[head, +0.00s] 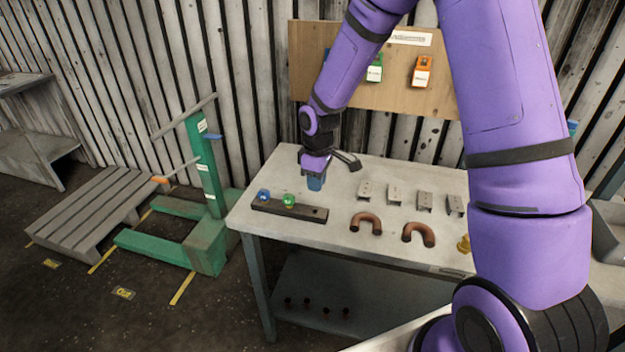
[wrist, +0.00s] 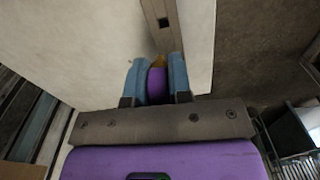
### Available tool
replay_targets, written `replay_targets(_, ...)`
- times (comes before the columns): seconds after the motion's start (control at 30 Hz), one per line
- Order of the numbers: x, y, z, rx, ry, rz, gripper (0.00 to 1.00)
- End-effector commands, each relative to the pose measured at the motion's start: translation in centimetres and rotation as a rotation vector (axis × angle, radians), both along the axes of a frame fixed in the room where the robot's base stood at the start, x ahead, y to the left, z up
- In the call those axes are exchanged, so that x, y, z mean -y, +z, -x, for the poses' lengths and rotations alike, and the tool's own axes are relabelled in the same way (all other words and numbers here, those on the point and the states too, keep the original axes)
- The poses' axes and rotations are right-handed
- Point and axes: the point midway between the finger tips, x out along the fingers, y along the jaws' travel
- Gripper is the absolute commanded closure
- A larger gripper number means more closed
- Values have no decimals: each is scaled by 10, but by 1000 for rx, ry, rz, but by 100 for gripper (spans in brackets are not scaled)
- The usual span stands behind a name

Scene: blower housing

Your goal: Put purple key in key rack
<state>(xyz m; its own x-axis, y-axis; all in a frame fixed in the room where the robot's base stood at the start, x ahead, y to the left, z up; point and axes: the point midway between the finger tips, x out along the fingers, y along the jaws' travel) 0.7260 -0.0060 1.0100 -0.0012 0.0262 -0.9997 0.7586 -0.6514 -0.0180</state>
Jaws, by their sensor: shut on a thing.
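The key rack (head: 303,211) is a long dark bar lying near the left end of the table. A blue key (head: 263,195) and a green key (head: 288,200) stand in its left part; its right part looks empty. In the wrist view the rack (wrist: 155,12) shows as a strip with a dark square hole. My gripper (head: 315,183) is above the table, just behind the rack's right end. In the wrist view its blue fingers (wrist: 157,80) are shut on the purple key (wrist: 156,85), with a yellowish bit beyond it. The key's lower part is hidden.
Several grey metal brackets (head: 395,197) and two brown U-shaped pipes (head: 366,222) lie on the table (head: 340,238) to the right. A yellow piece (head: 464,244) stands farther right. A wooden board (head: 385,100) stands behind. A green lift (head: 205,165) stands left of the table.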

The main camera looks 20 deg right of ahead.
Motion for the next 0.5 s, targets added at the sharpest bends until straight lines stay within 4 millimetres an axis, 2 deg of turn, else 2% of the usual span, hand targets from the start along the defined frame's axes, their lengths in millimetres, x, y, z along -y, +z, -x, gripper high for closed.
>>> replay_targets(0.13, -5, 2, 4, 4, 81, -1, 100)
replay_targets(0.5, -5, -14, 4, 3, 84, -1, 100)
